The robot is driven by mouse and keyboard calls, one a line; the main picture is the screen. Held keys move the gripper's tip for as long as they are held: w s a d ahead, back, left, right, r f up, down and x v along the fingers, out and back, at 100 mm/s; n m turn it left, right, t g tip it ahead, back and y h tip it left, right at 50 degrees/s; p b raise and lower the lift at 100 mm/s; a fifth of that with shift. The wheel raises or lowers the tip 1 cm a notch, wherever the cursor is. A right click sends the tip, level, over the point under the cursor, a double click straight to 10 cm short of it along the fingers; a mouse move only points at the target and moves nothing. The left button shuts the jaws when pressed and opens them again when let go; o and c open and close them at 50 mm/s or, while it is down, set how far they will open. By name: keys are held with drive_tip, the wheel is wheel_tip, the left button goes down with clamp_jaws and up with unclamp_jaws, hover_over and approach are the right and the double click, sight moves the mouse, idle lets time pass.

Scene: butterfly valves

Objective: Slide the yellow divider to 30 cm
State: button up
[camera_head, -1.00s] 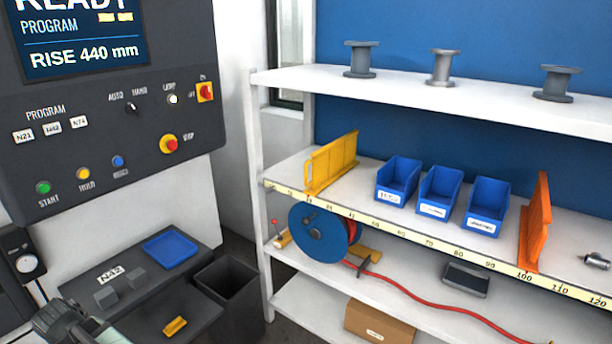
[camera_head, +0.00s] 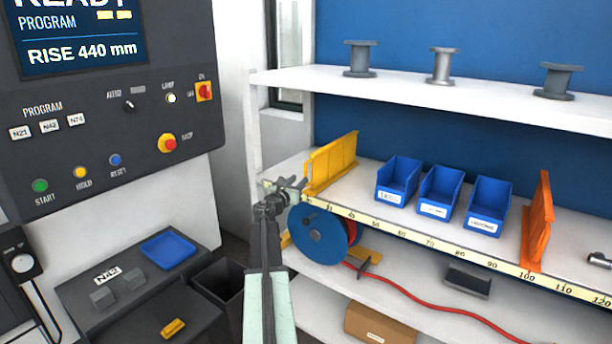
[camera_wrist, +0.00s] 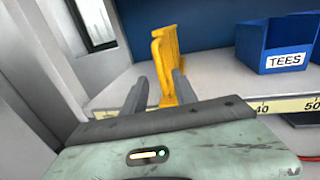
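The yellow divider (camera_head: 332,162) stands upright on the middle shelf, near the left end of its scale. Its front foot is left of the 30 mark, around 20; my gripper hides part of the strip there. My gripper (camera_head: 290,184) is at the divider's front end, just left of it in the head view. In the wrist view, my gripper (camera_wrist: 160,90) is open, with the front edge of the yellow divider (camera_wrist: 167,62) showing between its two fingers. I cannot tell whether either finger touches it.
The scale strip (camera_head: 405,236) runs along the shelf's front edge. Blue bins (camera_head: 440,192) stand right of the divider, with bare shelf between. An orange divider (camera_head: 537,225) stands near 100. A blue hose reel (camera_head: 318,236) is below. The upper shelf (camera_head: 420,92) overhangs.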

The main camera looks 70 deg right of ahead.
sight(305, 175)
drive_tip(key=d, duration=0.7)
drive_tip(key=shift+s+d, duration=0.2)
drive_tip(key=shift+a, duration=0.1)
clamp_jaws()
idle(0.9)
